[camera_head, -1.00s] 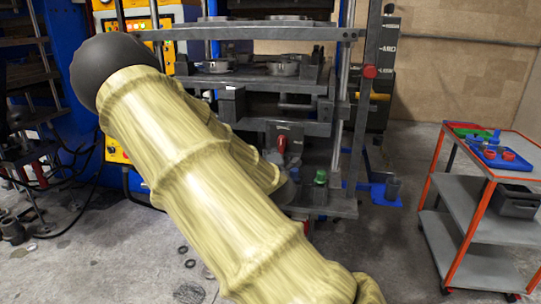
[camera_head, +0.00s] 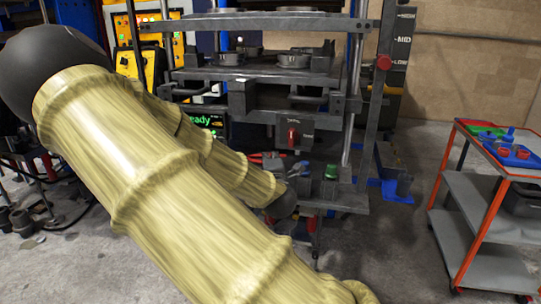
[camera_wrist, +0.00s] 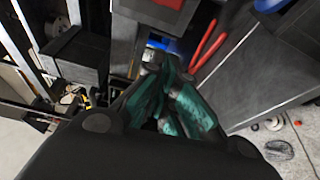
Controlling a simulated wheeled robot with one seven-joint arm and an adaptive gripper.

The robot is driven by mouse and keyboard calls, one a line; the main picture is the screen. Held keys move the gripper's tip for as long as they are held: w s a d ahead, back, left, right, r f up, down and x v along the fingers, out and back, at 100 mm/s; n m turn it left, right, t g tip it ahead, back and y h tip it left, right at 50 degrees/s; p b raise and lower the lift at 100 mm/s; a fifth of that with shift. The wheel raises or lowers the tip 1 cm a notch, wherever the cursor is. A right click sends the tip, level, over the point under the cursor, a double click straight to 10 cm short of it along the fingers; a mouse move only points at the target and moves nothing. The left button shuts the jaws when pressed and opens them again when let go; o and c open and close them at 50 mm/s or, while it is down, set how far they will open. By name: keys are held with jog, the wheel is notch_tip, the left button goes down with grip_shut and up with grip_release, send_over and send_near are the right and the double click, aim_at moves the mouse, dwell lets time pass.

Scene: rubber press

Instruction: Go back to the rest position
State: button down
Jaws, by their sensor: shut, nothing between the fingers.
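My gripper (camera_wrist: 168,85) shows in the wrist view with its teal fingers close together and nothing held between them. It is over the lower front shelf of the press, beside red tool handles (camera_wrist: 208,45). In the head view my cream-sleeved arm crosses from upper left to lower centre. The gripper's fingers are hidden there, and only the dark end of the wrist shows near the shelf. The press (camera_head: 262,75) stands behind the arm, with round metal parts on its upper plates.
A screen (camera_head: 208,121) reads "ready". An orange-framed trolley (camera_head: 480,190) with a blue tray (camera_head: 519,161) stands at right.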

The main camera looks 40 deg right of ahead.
jog(key=shift+s+a, duration=0.45)
jog(key=shift+s, duration=0.1)
jog(key=shift+f, duration=0.1)
jog(key=s+a+f+m+g+y+p, duration=0.15)
jog(key=s+a+f, duration=0.25)
jog(key=f, duration=0.7)
jog(key=s+a+f+m+g+y, duration=0.2)
jog(key=s+a+f+g, duration=0.15)
jog(key=f, duration=0.75)
jog(key=s+a+f+m+g+y, duration=0.2)
jog(key=s+a+f, duration=0.2)
jog(key=f, duration=0.6)
jog(key=s+a+f+m+g+y+p, duration=0.1)
jog(key=s+a+f+m+g+y, duration=0.1)
jog(key=s+a+f, duration=0.5)
jog(key=s+a+f+m+g+y, duration=0.3)
jog(key=s+a+f+g, duration=0.2)
jog(key=s+a, duration=0.9)
notch_tip(320, 180, down, 3)
jog(key=shift+s+a+r+m+p, duration=0.1)
jog(key=shift+s+a+m+p, duration=0.25)
jog(key=shift+s, duration=0.1)
jog(key=shift+y, duration=0.25)
